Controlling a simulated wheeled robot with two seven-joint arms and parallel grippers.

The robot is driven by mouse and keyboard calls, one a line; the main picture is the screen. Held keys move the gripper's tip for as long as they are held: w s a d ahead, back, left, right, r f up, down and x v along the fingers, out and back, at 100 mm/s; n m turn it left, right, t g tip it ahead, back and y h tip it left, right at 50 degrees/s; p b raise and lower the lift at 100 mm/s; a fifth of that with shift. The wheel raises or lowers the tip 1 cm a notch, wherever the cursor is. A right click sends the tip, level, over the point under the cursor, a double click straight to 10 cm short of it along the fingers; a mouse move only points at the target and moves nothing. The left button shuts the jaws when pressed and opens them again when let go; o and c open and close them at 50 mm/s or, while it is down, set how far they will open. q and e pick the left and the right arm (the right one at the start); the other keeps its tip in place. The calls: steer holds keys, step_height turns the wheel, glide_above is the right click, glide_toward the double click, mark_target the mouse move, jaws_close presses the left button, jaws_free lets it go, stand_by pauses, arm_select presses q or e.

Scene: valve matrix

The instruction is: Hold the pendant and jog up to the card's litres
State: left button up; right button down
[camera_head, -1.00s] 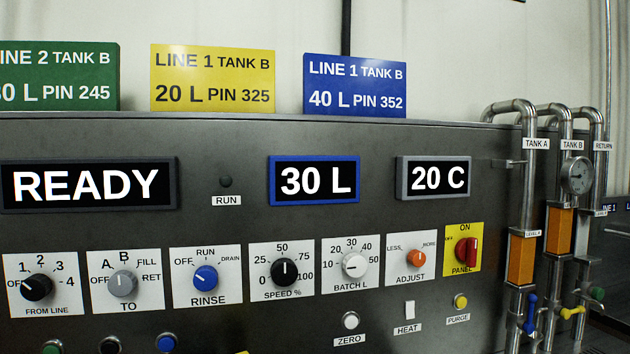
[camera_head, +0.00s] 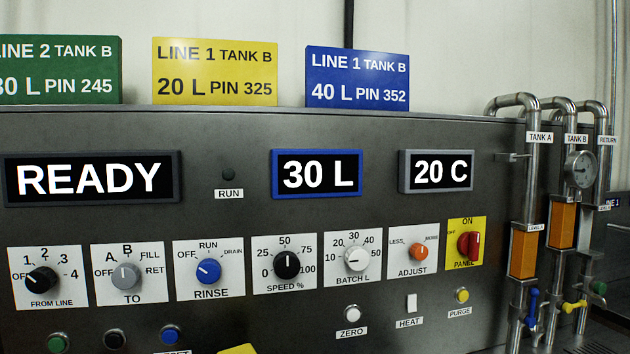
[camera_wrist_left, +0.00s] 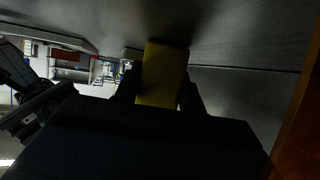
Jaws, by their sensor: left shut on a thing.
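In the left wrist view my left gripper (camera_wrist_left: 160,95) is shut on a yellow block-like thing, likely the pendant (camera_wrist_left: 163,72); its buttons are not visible. A yellow edge, probably the same pendant (camera_head: 238,349), shows at the bottom of the head view. Three cards stand on top of the panel: green (camera_head: 60,70) with LINE 2 TANK B, PIN 245; yellow (camera_head: 214,71) with LINE 1 TANK B, 20 L, PIN 325; blue (camera_head: 357,78) with LINE 1 TANK B, 40 L, PIN 352. The blue-framed display (camera_head: 317,174) reads 30 L. My right gripper is out of view.
The grey panel carries a READY display (camera_head: 90,179), a 20 C display (camera_head: 436,172) and a row of dials, including BATCH L (camera_head: 357,258) and the red panel switch (camera_head: 469,245). Buttons sit below. Pipes with valves (camera_head: 532,220) stand at the right.

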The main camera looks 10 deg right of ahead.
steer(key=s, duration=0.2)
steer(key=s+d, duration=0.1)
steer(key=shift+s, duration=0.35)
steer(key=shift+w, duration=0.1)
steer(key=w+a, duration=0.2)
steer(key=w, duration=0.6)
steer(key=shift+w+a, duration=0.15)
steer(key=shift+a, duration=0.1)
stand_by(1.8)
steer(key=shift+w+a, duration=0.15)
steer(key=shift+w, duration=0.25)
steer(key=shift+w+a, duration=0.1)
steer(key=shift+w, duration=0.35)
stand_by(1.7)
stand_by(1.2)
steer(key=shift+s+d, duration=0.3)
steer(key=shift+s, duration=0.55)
